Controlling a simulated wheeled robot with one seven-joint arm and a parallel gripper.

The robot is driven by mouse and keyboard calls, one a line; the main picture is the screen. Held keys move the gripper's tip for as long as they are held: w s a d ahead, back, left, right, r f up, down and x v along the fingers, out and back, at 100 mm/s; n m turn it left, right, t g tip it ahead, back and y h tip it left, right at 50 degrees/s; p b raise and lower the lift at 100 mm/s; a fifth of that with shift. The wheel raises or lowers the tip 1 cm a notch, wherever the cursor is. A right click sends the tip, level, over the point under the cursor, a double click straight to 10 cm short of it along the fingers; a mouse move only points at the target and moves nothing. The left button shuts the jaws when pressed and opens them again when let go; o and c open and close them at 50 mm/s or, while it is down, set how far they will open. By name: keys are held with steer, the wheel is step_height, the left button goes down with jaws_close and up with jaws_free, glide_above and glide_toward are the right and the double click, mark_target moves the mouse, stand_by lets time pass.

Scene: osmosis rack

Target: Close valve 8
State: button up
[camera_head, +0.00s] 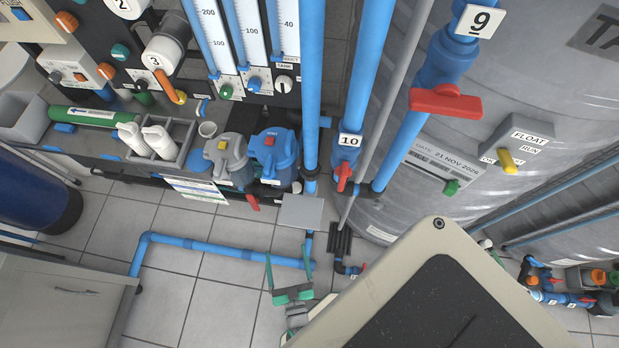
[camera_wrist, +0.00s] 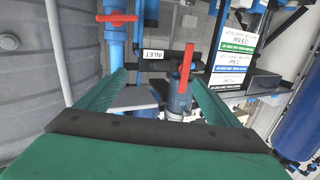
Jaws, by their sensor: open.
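No number 8 is readable in either view. My gripper (camera_head: 288,256) is open and empty, its green fingers above the floor tiles in the head view. In the wrist view, my gripper (camera_wrist: 158,76) spreads either side of a grey plate (camera_wrist: 132,98) and a blue-bodied valve with a long red handle (camera_wrist: 187,68). That handle is in front of the right finger's tip; I cannot tell if they touch. An INLET label (camera_wrist: 153,54) is beside it. A small red handle (camera_head: 253,202) hangs below the filter housings in the head view; it may be the same one.
Valve 10 (camera_head: 344,176) and valve 9 (camera_head: 445,102) have red handles on vertical blue pipes. A big grey tank (camera_head: 540,80) fills the right. A grey plate (camera_head: 302,210) sticks out below the pipes. A low blue pipe (camera_head: 215,248) crosses the floor; tiles at left are open.

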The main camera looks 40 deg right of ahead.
steer(key=w+d+f+m+g+h, duration=0.25)
steer(key=d+f+g+h, duration=0.2)
steer(key=d+f, duration=0.5)
steer(key=shift+t+h, duration=0.45)
steer(key=x, duration=1.1)
steer(key=shift+d+r, duration=0.15)
steer(key=shift+r, duration=0.2)
steer(key=shift+c, duration=0.2)
steer(key=shift+s, duration=0.1)
steer(key=c, duration=1)
